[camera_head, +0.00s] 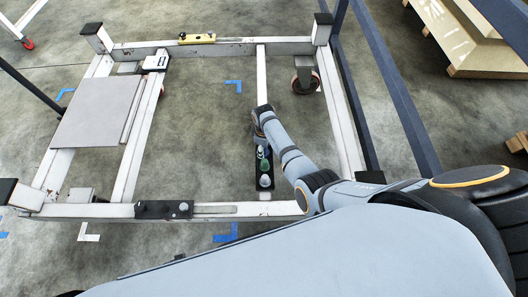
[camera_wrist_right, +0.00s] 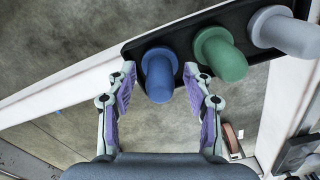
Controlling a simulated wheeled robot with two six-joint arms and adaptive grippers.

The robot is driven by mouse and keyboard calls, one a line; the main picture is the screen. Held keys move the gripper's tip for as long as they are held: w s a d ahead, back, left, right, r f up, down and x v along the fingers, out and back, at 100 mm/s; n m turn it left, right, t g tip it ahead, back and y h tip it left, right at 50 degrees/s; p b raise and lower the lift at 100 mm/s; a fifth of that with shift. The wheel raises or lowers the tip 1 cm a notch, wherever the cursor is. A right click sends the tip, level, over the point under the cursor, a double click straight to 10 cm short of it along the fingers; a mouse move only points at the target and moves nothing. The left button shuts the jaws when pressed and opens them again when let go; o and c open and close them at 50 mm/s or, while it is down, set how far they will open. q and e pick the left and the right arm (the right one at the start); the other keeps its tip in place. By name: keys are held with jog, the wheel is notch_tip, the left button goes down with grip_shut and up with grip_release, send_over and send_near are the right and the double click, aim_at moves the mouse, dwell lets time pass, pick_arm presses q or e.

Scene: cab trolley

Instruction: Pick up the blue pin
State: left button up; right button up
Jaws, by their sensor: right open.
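The blue pin (camera_wrist_right: 158,75) stands in a black holder (camera_wrist_right: 132,47) in the right wrist view, at the left end of a row with a green pin (camera_wrist_right: 220,54) and a grey pin (camera_wrist_right: 284,31). My right gripper (camera_wrist_right: 160,72) is open, with one finger on each side of the blue pin. The right finger lies between the blue and green pins. I cannot tell whether either finger touches a pin. In the head view my right gripper (camera_head: 260,139) is over the far end of the holder, and the blue pin cannot be made out there. My left gripper is not in view.
The holder sits on a white bar of the trolley frame (camera_head: 226,48). A grey panel (camera_head: 97,110) lies on the left side. Dark blue posts (camera_head: 395,75) stand at the right.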

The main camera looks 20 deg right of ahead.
jog(key=shift+r, duration=0.1)
jog(key=shift+c, duration=0.2)
grip_shut()
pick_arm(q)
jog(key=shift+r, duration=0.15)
pick_arm(e)
jog(key=shift+r, duration=0.15)
